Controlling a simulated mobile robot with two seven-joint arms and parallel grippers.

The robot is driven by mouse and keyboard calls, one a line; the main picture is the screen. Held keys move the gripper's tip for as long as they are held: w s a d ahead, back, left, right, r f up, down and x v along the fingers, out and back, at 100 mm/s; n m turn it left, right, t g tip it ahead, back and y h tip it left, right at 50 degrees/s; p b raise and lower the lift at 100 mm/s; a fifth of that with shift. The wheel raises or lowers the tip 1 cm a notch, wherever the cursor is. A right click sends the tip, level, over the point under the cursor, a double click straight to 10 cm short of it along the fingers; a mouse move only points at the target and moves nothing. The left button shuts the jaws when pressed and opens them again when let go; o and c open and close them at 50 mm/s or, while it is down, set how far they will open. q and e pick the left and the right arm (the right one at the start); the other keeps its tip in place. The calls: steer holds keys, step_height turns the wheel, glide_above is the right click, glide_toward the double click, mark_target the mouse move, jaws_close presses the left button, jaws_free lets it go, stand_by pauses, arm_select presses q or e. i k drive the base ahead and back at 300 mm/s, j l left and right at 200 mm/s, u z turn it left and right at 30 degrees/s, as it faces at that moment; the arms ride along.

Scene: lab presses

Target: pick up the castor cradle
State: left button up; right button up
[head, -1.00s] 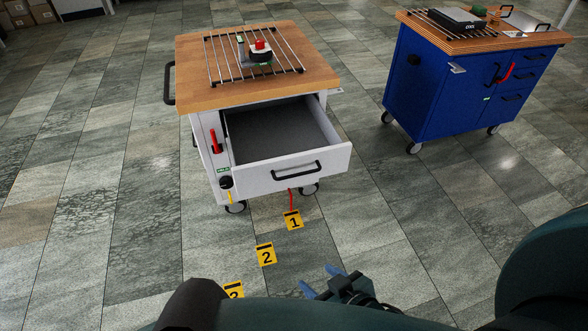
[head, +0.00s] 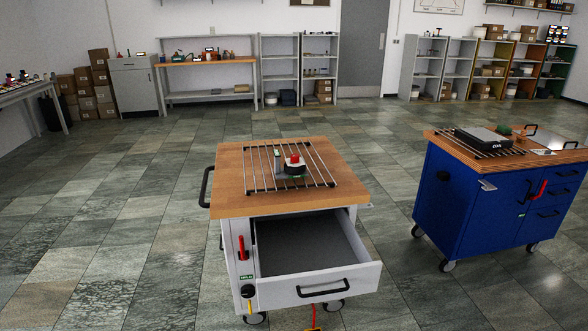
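I cannot tell any object in view for certain as the castor cradle. A white trolley (head: 306,301) with a wooden top (head: 238,203) stands in front of me on castors. Its top drawer (head: 350,279) is pulled out and looks empty. On the top, a wire rack (head: 258,183) carries a small black device with a red button (head: 295,160) and a small upright grey piece (head: 277,164). Neither of my grippers shows in the head view now.
A blue trolley (head: 440,205) on castors stands to the right, with a grey-black device (head: 482,138) on its rack. Shelves (head: 279,70), a bench (head: 210,64) and a door (head: 361,55) line the back wall. The tiled floor is open to the left and behind.

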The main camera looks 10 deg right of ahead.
mark_target(279, 173)
steer(key=u, duration=0.6)
steer(key=i+j+u, duration=0.1)
steer(key=i+u, duration=0.4)
steer(key=i, duration=0.45)
steer(key=i+j, duration=0.1)
steer(key=i, duration=3.15)
steer(key=i+z, duration=0.15)
steer(key=z, duration=0.35)
steer(key=i+z, duration=0.15)
steer(key=z, duration=0.3)
steer(key=i+z, duration=0.15)
steer(key=z, duration=2.1)
